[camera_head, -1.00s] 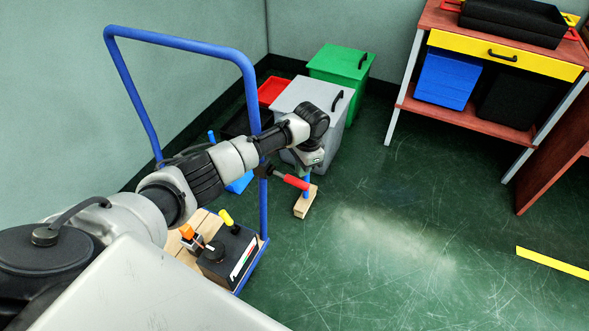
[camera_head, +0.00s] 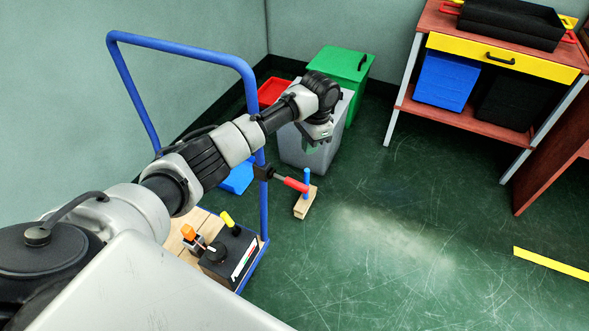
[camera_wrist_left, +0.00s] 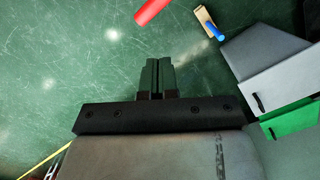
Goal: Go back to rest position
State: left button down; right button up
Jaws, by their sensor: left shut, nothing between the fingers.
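My left arm reaches in from the left in the head view, over the blue-framed cart. My left gripper (camera_head: 310,149) hangs in front of the grey bin, pointing down. In the left wrist view its two fingers (camera_wrist_left: 157,76) are together with nothing between them, over bare green floor. My right gripper is not in view.
A blue cart frame (camera_head: 183,42) stands under my arm, with a red handle (camera_head: 296,184) at its side. A wooden block with a blue peg (camera_head: 305,202) is close by. Grey (camera_head: 296,148) and green (camera_head: 341,66) bins stand behind.

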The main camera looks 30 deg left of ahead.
pick_arm(q)
jog(key=shift+w+r, duration=0.1)
jog(key=shift+r, duration=0.8)
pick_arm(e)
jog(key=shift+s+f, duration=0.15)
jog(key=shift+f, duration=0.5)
